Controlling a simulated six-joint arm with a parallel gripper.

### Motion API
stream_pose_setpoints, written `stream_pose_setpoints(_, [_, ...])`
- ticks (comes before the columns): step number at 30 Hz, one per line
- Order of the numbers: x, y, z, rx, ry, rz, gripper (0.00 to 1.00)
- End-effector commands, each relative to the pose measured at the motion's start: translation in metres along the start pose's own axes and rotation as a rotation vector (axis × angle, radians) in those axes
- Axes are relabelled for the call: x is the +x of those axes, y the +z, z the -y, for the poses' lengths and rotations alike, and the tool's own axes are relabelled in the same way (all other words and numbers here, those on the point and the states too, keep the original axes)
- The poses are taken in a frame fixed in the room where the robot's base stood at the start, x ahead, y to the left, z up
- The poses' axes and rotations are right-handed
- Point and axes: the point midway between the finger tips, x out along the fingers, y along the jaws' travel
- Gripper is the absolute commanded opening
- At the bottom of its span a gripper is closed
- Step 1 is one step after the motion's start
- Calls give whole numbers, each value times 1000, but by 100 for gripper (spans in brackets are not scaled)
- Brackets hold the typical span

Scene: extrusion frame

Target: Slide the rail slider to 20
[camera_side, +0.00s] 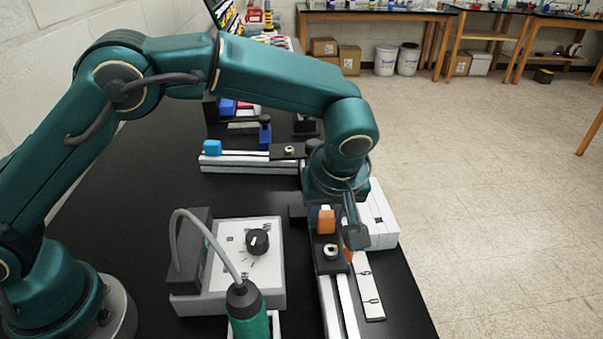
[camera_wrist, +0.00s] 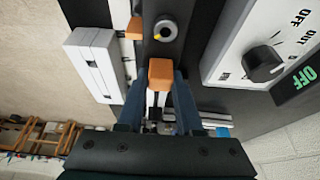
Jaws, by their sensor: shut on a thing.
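The rail slider is a black carriage (camera_side: 331,262) with an upright orange handle (camera_side: 326,221), a round metal knob and an orange pointer (camera_side: 347,256) at its side. It sits on a pale rail (camera_side: 338,307) running toward the camera. A white scale strip (camera_side: 368,288) lies beside the rail; its marks are too small to read. My gripper (camera_wrist: 160,85) is shut on the orange handle, which shows between the fingers in the wrist view (camera_wrist: 160,70). In the side view, the near finger hides part of the carriage.
A white control box (camera_side: 241,262) with a black dial stands left of the rail, near a green tool handle (camera_side: 248,312) with a grey cable. A white box (camera_side: 379,215) is right of the rail. Another rail (camera_side: 238,162) with a blue block lies behind.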

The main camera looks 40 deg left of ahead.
Motion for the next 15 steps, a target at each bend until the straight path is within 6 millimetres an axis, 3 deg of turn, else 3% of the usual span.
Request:
stream_pose_setpoints(8, [0,-3,1,-2,-3,-1,0])
stream_pose_setpoints(11, [5,-15,0,-7,-4,-1,0])
stream_pose_setpoints(15, [18,-46,1,-12,-4,-2,0])
